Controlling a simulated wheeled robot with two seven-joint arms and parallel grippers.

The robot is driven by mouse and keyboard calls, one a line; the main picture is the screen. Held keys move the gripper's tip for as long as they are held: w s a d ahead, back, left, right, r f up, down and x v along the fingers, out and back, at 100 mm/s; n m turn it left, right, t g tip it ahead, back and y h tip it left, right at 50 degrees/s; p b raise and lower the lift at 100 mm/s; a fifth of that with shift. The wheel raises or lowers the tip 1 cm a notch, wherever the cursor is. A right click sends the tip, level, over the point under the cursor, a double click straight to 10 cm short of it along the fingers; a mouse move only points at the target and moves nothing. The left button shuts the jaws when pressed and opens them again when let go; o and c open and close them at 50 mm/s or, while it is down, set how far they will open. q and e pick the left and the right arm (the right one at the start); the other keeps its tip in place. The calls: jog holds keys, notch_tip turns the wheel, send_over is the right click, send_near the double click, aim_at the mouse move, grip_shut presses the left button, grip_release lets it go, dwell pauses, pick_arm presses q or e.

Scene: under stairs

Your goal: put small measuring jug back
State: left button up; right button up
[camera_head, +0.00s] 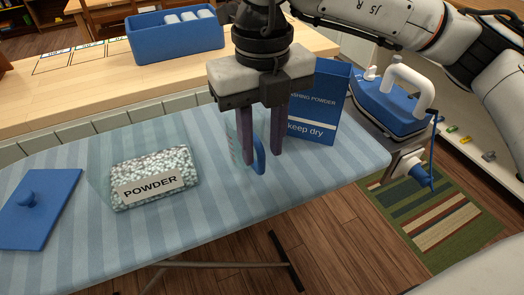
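A small clear measuring jug with a blue handle (260,159) shows low over the striped ironing board, partly hidden behind my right gripper's left finger. My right gripper (259,158) points down from above, its two dark purple fingers on either side of the handle. A narrow gap shows between the fingers, and I cannot tell whether they press on the handle. I cannot tell whether the jug rests on the board. My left gripper is not in view.
A clear tub labelled POWDER (150,180), a blue lid (40,208) and a blue powder box (318,105) are on the ironing board (100,245). A blue iron (395,105) stands at right. A blue bin (172,42) with white rolls and marked outlines are on the wooden counter (80,100).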

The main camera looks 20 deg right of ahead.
notch_tip(320, 180, up, 9)
dwell(0.3)
